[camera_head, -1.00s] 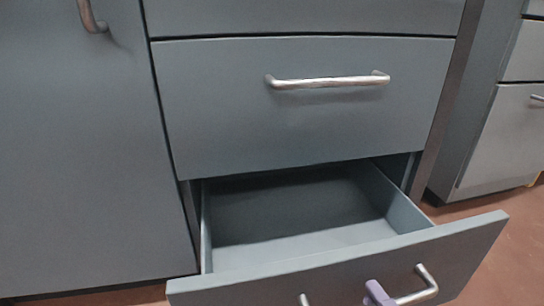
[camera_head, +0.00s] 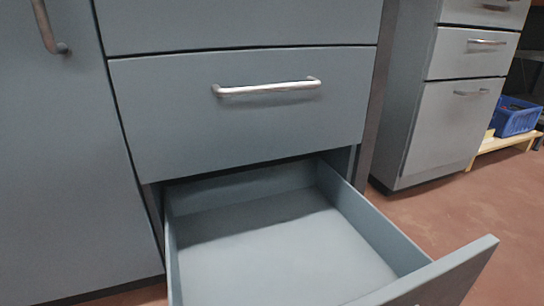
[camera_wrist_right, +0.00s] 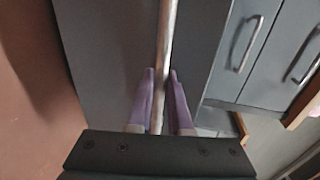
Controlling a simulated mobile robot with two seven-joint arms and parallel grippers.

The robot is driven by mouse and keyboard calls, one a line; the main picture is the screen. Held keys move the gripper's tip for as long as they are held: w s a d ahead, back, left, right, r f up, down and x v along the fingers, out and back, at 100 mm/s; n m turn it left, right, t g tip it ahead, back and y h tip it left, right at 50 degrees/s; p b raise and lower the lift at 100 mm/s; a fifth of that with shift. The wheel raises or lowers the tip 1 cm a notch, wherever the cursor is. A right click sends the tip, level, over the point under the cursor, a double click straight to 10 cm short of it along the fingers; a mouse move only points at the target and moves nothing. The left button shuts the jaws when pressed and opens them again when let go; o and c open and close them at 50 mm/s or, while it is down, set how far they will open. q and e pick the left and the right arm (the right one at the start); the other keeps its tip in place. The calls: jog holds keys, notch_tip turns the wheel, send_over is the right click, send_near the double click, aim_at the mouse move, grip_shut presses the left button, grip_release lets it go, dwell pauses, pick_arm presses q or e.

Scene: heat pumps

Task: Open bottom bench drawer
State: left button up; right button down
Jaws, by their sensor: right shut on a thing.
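The bottom bench drawer (camera_head: 450,279) stands pulled far out in the head view, with its empty inside showing. Its front panel is partly cut off by the lower edge. In the right wrist view, my right gripper (camera_wrist_right: 162,73) has its purple fingers on both sides of a metal bar handle (camera_wrist_right: 167,35) and is shut on it. The grey drawer front (camera_wrist_right: 105,50) lies behind the handle. The right gripper is out of the head view now. My left gripper is not in view.
The closed drawer above (camera_head: 240,120) has a bar handle (camera_head: 266,88). A closed door stands at the left (camera_head: 60,170). A grey cabinet (camera_head: 450,120) and a blue crate (camera_head: 515,117) stand at the right. Reddish floor (camera_head: 430,215) is clear between them.

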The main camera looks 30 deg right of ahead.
jog(key=c, duration=0.8)
grip_release()
jog(key=shift+w, duration=0.1)
jog(key=shift+c, duration=0.2)
jog(key=p+v, duration=0.2)
jog(key=v, duration=0.8)
